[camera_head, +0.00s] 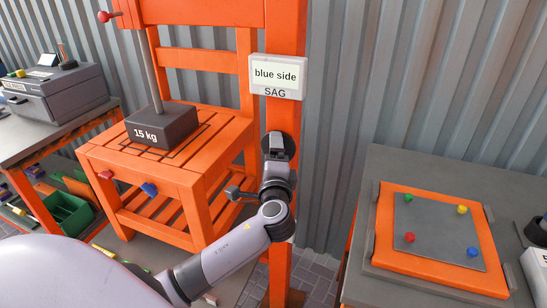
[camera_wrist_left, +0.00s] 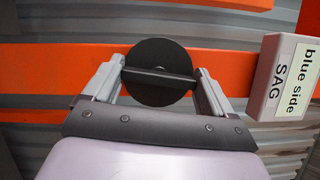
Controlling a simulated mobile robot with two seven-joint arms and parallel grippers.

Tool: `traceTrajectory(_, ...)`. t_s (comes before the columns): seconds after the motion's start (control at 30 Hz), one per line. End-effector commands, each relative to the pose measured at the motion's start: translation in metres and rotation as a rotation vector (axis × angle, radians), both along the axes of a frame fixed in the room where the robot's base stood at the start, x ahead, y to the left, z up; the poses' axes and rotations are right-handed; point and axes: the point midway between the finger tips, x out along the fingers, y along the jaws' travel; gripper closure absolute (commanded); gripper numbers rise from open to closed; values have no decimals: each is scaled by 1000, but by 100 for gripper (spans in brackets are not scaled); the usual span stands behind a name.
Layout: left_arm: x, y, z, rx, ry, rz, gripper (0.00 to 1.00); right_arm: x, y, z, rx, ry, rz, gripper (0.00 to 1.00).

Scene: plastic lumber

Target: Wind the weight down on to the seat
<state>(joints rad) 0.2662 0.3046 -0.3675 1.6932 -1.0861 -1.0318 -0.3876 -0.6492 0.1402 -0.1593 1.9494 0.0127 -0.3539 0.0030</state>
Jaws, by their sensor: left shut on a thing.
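The dark weight (camera_head: 160,126), marked "15 kg", hangs upright on a grey rod (camera_head: 153,70) over the orange slatted seat (camera_head: 225,130). It is at or just above a black outline on the seat; I cannot tell whether it touches. My left gripper (camera_head: 279,158) is at a round black knob (camera_head: 279,141) on the orange upright. In the left wrist view, the fingers of my left gripper (camera_wrist_left: 160,80) are shut on the bar across the black knob (camera_wrist_left: 160,55). My right gripper is not in view.
A sign (camera_head: 276,76) reading "blue side" and "SAG" is just above the knob. Red (camera_head: 106,175) and blue (camera_head: 150,189) knobs are on the seat front. A grey table (camera_head: 385,165) at right holds an orange-framed panel (camera_head: 400,262). A bench (camera_head: 60,135) with a grey machine is at left.

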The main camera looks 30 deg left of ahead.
Motion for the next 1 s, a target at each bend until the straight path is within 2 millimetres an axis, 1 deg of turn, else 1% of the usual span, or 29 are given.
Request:
traceTrajectory(0.03,0,1,0,45,9,2,45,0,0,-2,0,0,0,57)
traceTrajectory(0.2,0,2,0,163,36,3,45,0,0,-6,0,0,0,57)
traceTrajectory(0.4,0,2,0,258,60,3,45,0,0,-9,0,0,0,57)
traceTrajectory(0.63,0,2,1,312,72,4,45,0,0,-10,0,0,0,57)
traceTrajectory(1.0,0,2,2,322,74,5,45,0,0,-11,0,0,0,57)
